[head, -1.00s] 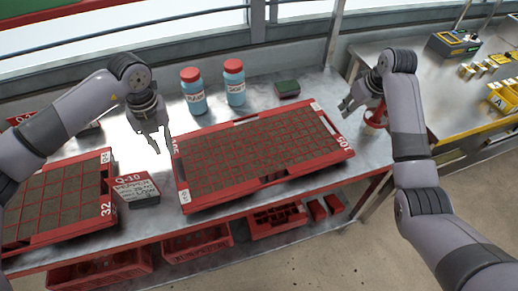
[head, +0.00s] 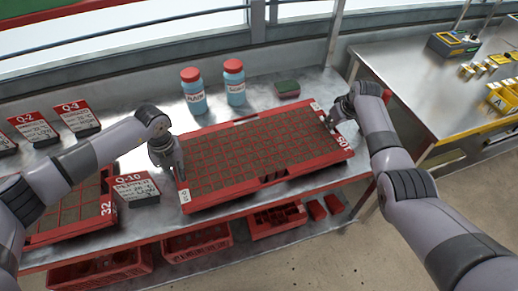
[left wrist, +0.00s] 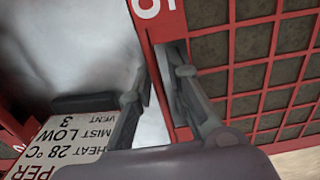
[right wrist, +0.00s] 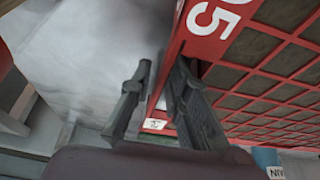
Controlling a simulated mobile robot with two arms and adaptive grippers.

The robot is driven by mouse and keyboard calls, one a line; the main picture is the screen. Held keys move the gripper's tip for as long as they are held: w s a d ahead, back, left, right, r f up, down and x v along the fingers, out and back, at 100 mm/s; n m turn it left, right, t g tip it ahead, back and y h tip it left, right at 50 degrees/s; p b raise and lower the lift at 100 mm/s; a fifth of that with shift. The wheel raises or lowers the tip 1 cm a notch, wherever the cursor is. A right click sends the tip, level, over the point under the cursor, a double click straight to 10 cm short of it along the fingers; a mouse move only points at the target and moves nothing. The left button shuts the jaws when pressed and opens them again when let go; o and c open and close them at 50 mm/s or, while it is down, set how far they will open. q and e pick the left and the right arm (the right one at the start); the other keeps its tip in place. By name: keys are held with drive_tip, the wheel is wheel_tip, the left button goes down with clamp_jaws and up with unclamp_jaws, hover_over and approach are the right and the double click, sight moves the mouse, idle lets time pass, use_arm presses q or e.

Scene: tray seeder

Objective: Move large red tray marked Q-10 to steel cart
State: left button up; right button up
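The large red tray (head: 235,199), filled with dark soil cells and marked 105, lies flat on the steel bench. The Q-10 card (head: 136,186) stands beside its front left corner. My left gripper (head: 180,177) is at the tray's left end; in the left wrist view its open fingers (left wrist: 160,85) straddle the red end rim (left wrist: 160,45), with a gap on the left. My right gripper (head: 332,122) is at the right end; in the right wrist view its open fingers (right wrist: 160,80) are on either side of the rim (right wrist: 175,50). I cannot make out a steel cart for certain.
A smaller red tray (head: 70,229) marked 32 lies to the left. A steel surface (head: 400,75) with yellow bins is at the right. Red crates (head: 197,244) sit below.

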use_arm(q)
clamp_jaws()
use_arm(e)
clamp_jaws()
idle(0.6)
use_arm(q)
drive_tip(key=shift+w+r, duration=0.1)
drive_tip(key=shift+r, duration=0.1)
use_arm(e)
drive_tip(key=shift+w+r, duration=0.1)
drive_tip(key=shift+r, duration=0.05)
